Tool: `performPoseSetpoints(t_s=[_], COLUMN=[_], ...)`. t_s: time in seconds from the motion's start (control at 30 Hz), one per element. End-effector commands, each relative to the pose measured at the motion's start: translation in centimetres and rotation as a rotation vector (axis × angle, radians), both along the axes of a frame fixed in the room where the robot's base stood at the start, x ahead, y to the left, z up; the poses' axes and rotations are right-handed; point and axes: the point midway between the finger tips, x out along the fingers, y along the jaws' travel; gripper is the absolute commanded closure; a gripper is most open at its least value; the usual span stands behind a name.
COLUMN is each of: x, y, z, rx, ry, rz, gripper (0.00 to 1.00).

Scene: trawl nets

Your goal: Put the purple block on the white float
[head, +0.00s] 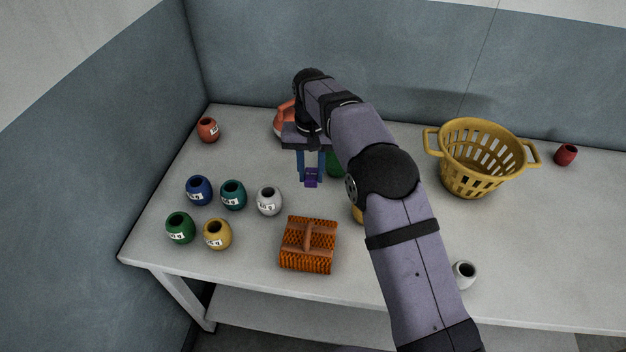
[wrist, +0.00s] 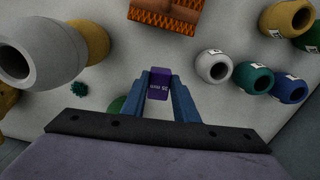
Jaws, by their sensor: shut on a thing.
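My gripper (head: 311,180) is shut on the small purple block (head: 311,177), which hangs between the blue fingers. The wrist view shows the block (wrist: 158,83) between the fingertips, with pale lettering on it. Whether it touches the table is hard to tell. A white float (head: 269,201) with a label stands upright, in front and to the left of the block; it also shows in the wrist view (wrist: 213,66). Its open top faces up. Another white float (head: 464,274) stands near the table's front edge, at the right. A large whitish float (wrist: 37,50) fills the wrist view's left.
Blue (head: 199,190), teal (head: 233,194), green (head: 180,228) and yellow (head: 217,234) floats stand left of the labelled white one. My arm hides part of the middle.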

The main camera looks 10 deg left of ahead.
Motion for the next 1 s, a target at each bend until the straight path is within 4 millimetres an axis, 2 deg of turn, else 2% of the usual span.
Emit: performPoseSetpoints(t_s=[0.2, 0.37, 0.53, 0.7, 1.0], x=[0.1, 1.0, 3.0, 5.3, 6.8], y=[-0.2, -2.0, -5.8, -10.7, -16.4], z=[0.2, 0.7, 2.7, 6.3, 10.6], rx=[0.0, 0.0, 0.001, 0.003, 0.001], ry=[-0.001, -0.001, -0.004, -0.006, -0.003], rz=[-0.005, -0.04, -0.117, -0.21, -0.314], gripper=[0.96, 0.96, 0.96, 0.96, 0.96])
